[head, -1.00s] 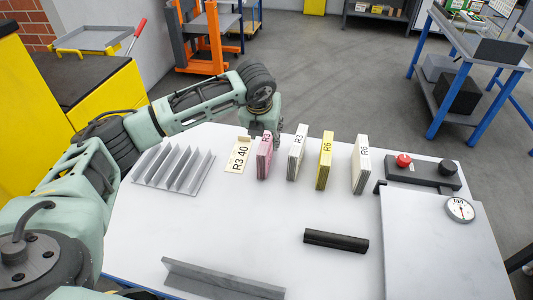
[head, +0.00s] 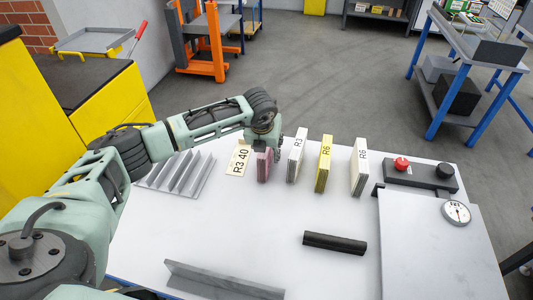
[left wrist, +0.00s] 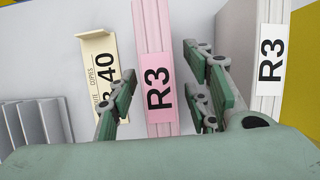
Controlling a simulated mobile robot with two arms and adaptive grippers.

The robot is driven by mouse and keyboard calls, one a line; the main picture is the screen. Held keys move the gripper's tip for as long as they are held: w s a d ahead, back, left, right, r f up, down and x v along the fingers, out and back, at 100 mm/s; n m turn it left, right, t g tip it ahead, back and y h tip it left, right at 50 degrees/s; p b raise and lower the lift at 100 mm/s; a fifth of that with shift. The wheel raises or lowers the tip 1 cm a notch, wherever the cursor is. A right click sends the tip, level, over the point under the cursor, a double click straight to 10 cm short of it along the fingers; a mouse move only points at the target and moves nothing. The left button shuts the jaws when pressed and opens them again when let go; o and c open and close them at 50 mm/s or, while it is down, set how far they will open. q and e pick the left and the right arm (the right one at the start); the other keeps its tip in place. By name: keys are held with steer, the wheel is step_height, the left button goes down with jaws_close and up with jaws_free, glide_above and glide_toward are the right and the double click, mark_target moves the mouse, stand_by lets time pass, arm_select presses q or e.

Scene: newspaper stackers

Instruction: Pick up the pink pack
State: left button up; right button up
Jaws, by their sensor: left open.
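The pink pack (head: 264,165) stands upright on the white table, with its top partly hidden behind my left gripper (head: 268,146) in the head view. In the left wrist view the pink pack (left wrist: 156,60) bears an "R3" label and lies between the spread fingers of my left gripper (left wrist: 160,98). The fingers are open, one set on each side of the pack, with visible gaps. I cannot tell how far down they reach. My right gripper is not in view.
A cream "R3 40" card (head: 238,158) stands left of the pack. A white R3 pack (head: 297,158), a yellow pack (head: 324,163) and a white R6 pack (head: 359,167) stand to the right. A grey slotted rack (head: 180,173) is at left. A black bar (head: 335,243) lies in front.

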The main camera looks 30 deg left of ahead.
arm_select(q)
steer(key=shift+f+b, duration=0.25)
steer(key=shift+b, duration=0.05)
steer(key=shift+c, duration=0.6)
steer(key=shift+r, duration=0.1)
jaws_close()
